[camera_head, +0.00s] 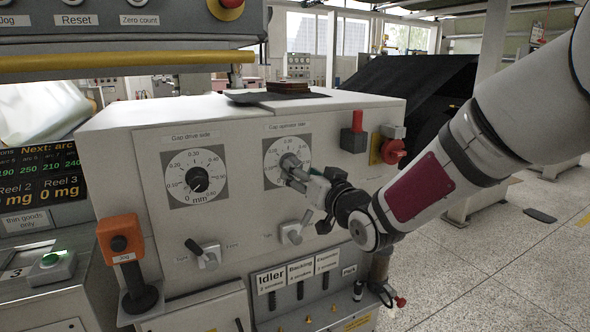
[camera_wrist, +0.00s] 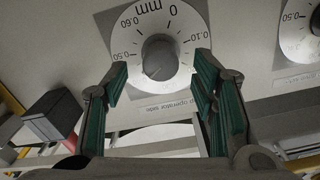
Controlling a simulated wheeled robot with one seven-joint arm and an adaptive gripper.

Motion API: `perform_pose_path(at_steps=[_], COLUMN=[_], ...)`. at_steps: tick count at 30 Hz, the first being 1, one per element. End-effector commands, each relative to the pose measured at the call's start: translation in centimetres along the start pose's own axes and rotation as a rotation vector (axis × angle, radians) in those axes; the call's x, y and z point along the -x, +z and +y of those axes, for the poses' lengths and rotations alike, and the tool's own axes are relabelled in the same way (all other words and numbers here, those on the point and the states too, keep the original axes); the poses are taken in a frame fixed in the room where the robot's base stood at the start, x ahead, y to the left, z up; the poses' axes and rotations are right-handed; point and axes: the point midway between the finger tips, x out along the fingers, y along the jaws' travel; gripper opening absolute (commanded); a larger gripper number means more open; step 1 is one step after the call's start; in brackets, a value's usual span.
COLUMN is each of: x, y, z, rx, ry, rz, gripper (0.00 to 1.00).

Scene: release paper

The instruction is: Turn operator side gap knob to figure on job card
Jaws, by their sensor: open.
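The operator side gap dial (camera_head: 274,152), a white scale in mm on a grey plate, is on the right of the cabinet front. My gripper (camera_head: 300,178) is at this dial and partly hides it and its knob. In the wrist view the dial (camera_wrist: 186,22) appears upside down, with its grey round knob (camera_wrist: 160,58) between the tips of my open gripper (camera_wrist: 160,78). A gap shows on both sides of the knob. The knob's pointer cannot be read. I cannot make out a job card.
The drive side gap dial (camera_head: 183,163) with a black knob is to the left. A lever switch (camera_head: 292,233) sits just below my gripper. A red knob (camera_head: 393,151) and a red-topped black box (camera_head: 354,138) stick out at right. An orange jog box (camera_head: 119,238) stands at left.

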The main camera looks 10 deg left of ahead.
Motion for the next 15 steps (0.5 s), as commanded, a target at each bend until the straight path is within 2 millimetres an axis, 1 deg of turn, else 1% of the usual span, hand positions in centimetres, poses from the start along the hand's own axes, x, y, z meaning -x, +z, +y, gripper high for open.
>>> perform_pose_path(at_steps=[1,6,10,15], x=[-1.0,-3.4,-4.3,-4.8], y=[0.1,0.1,0.1,0.0], z=[0.0,0.0,0.0,0.0], rx=[-0.002,-0.001,0.000,0.001], ry=[-0.001,-0.001,0.001,0.001], rz=[0.001,0.000,-0.001,0.000], gripper=[0.53,0.53,0.53,0.53])
